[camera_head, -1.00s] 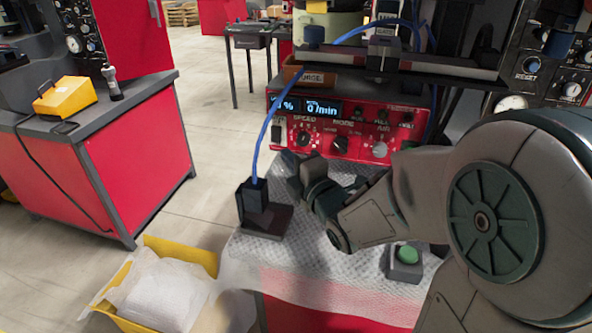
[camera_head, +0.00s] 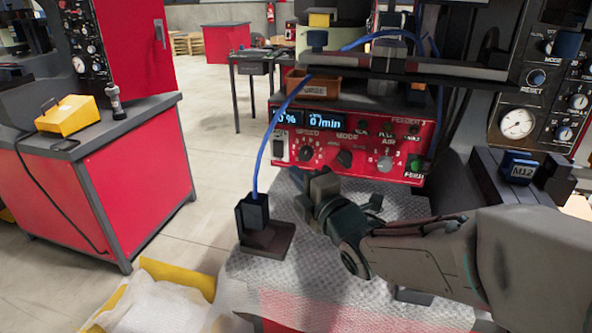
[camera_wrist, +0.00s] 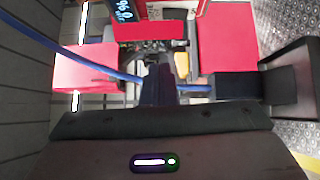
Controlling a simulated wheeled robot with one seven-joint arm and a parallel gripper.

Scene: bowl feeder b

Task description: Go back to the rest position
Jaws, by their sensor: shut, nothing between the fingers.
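My gripper (camera_head: 318,186) is in front of the red control box (camera_head: 350,140), above the grey textured tabletop, with its jaws shut and nothing held. In the wrist view, my gripper (camera_wrist: 158,82) shows as dark fingers at the middle, with a blue cable (camera_wrist: 70,58) passing behind them. The box's display reads 0/min, and its knobs face me. My arm comes in from the right and hides part of the tabletop.
A black block on a base (camera_head: 262,222) stands left of my gripper, with a blue cable rising from it. An orange bin (camera_head: 313,85) sits on the control box. A blue M12 block (camera_head: 517,168) is at right. Floor is open between the bench and the red cabinet (camera_head: 95,185).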

